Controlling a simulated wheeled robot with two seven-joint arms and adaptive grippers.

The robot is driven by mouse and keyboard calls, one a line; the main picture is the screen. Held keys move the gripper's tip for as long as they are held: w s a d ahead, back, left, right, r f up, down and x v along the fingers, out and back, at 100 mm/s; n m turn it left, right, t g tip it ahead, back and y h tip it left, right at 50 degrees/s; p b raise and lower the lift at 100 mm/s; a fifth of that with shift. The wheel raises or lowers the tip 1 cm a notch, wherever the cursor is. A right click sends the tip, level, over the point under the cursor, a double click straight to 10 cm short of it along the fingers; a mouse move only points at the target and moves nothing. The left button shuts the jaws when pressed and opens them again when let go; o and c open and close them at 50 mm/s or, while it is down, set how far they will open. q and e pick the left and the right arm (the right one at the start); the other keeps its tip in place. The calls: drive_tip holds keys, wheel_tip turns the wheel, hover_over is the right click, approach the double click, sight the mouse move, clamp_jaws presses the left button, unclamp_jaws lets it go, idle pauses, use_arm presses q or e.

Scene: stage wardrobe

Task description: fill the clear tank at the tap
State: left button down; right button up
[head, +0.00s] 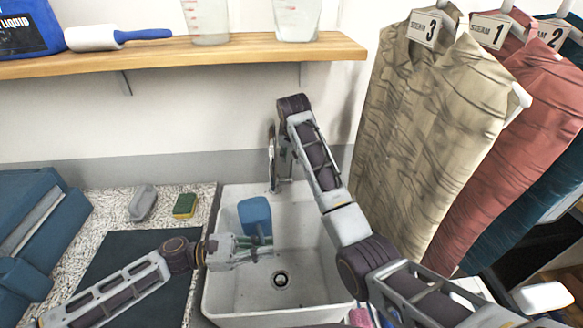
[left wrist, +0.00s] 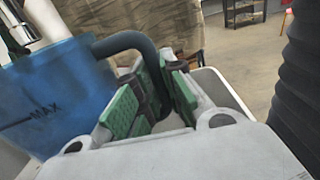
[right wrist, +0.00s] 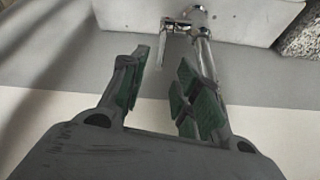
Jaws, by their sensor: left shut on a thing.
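A blue tank (head: 255,214) with a MAX line is inside the white sink, under the tap (head: 272,158). In the left wrist view the tank (left wrist: 55,100) fills the left side, with the chrome spout (left wrist: 42,20) over its top. My left gripper (head: 258,247) is shut on the tank's dark curved handle (left wrist: 140,42). The water level inside cannot be made out. My right gripper (right wrist: 165,68) is open, with the chrome tap and its lever (right wrist: 172,25) just beyond its fingertips. No contact with the tap shows.
The sink (head: 212,290) has a drain (head: 280,279) in its floor. A grey soap-like block (head: 142,203) and a sponge (head: 185,205) lie on the speckled counter at left. A wooden shelf (head: 150,57) with jugs is above; shirts (head: 430,130) hang close at right.

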sight(292, 164)
drive_tip(key=shift+x, duration=4.8)
clamp_jaws()
